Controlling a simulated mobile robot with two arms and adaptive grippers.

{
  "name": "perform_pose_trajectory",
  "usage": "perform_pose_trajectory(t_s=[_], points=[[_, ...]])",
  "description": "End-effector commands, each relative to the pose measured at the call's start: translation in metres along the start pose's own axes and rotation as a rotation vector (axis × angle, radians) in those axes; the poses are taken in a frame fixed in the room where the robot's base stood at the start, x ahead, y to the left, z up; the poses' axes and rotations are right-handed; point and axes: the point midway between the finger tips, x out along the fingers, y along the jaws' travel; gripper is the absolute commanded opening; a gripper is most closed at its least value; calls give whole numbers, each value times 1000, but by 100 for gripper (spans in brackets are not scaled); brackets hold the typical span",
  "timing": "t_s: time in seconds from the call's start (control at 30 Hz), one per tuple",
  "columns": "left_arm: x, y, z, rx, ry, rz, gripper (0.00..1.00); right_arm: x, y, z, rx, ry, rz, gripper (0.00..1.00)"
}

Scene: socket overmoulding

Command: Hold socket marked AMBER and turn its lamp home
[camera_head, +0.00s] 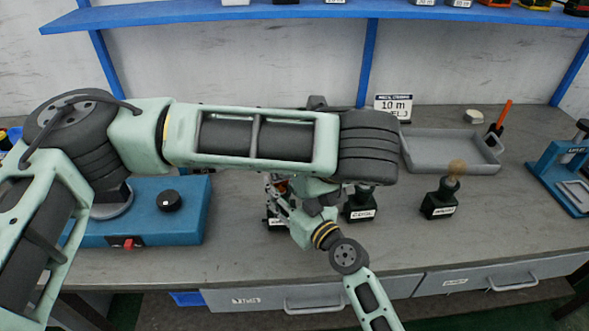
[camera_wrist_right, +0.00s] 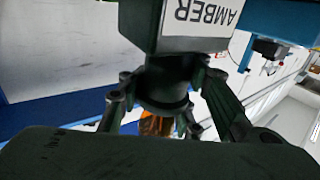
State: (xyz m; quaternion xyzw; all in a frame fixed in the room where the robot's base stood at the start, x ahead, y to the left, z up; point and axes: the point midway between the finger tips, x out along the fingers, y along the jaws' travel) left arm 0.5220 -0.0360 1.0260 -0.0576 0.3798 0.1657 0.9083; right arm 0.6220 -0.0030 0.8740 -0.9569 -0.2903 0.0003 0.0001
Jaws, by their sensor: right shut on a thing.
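The socket marked AMBER (camera_wrist_right: 205,25) fills the top of the right wrist view, dark with a white label that reads upside down. My right gripper (camera_wrist_right: 160,105) is shut on it, its fingers around the narrower neck. In the head view the right gripper (camera_head: 277,193) is over a dark socket (camera_head: 274,221) on the bench, partly covered by my arms. An orange part (camera_wrist_right: 155,124) shows behind the neck; I cannot tell if it is the lamp. My left arm crosses above and hides its own gripper.
A dark labelled socket (camera_head: 360,207) stands to the right, partly behind my arm. A grey tray (camera_head: 440,163) lies behind. A blue fixture (camera_head: 190,225) is on the left, a blue stand (camera_head: 565,165) far right.

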Motion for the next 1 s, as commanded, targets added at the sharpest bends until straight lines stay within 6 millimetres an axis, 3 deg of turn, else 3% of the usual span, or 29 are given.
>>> perform_pose_trajectory(t_s=[0.1, 0.13, 0.4, 0.77, 1.0], points=[[0, 0, 0, 0, 0, 0, 45, 0, 0, -1, 0, 1, 0, 0], [0, 0, 0, 0, 0, 0, 45, 0, 0, -1, 0, 1, 0, 31], [1, 0, 0, 0, 0, 0, 45, 0, 0, 0, 0, 1, 0, 54], [1, 0, 0, 0, 1, 0, 45, -2, 0, 0, 0, -1, 0, 55], [1, 0, 0, 0, 0, 0, 45, -38, 1, 2, -4, -3, 1, 55]])
